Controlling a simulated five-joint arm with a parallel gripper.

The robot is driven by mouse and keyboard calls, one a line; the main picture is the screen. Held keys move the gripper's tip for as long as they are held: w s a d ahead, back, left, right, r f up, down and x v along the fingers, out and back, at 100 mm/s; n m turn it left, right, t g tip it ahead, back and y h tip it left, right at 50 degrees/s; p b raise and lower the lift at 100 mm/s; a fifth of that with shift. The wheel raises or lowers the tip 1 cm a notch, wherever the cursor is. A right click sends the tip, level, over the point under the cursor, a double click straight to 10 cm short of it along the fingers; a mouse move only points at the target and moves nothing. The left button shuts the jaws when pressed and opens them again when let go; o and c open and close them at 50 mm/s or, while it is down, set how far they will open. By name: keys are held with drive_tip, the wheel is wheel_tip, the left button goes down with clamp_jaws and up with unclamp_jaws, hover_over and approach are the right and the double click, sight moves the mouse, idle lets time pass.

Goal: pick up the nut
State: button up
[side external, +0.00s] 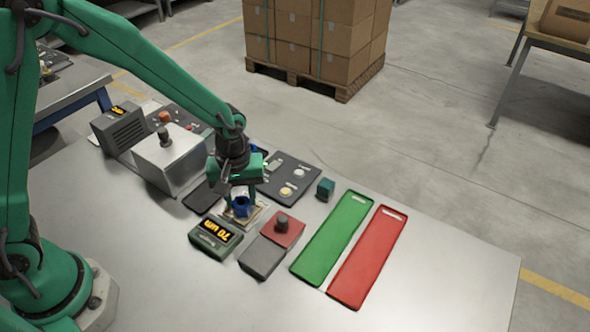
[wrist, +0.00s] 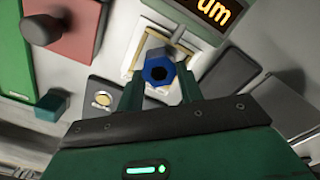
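The nut (side external: 242,207) is blue and six-sided with a dark round hole. It sits over a small pale plate with a tan edge (wrist: 138,56), and in the wrist view the nut (wrist: 157,70) shows between my fingers. My gripper (side external: 240,194) points down just above the nut. In the wrist view my gripper (wrist: 161,84) has its fingers apart, one on each side of the nut. I see no clear contact, and the nut's underside is hidden.
A display reading "70 um" (side external: 216,235) stands close at the left, and a red-topped block with a dark knob (side external: 283,229) in front. A green tray (side external: 333,240) and a red tray (side external: 368,257) lie to the right. A teal cube (side external: 325,188) and a dark panel (side external: 290,175) stand behind.

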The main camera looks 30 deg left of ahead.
drive_tip(key=c, duration=0.6)
drive_tip(key=shift+c, duration=0.2)
drive_tip(key=shift+r, duration=0.2)
drive_tip(key=shift+r, duration=0.45)
wheel_tip(320, 180, up, 3)
drive_tip(key=shift+d+r, duration=0.1)
drive_tip(key=s+d+r, duration=0.6)
drive_tip(key=s+d, duration=0.1)
drive_tip(key=s, duration=0.1)
drive_tip(key=shift+s+d+r, duration=0.3)
drive_tip(key=shift+s+d, duration=0.05)
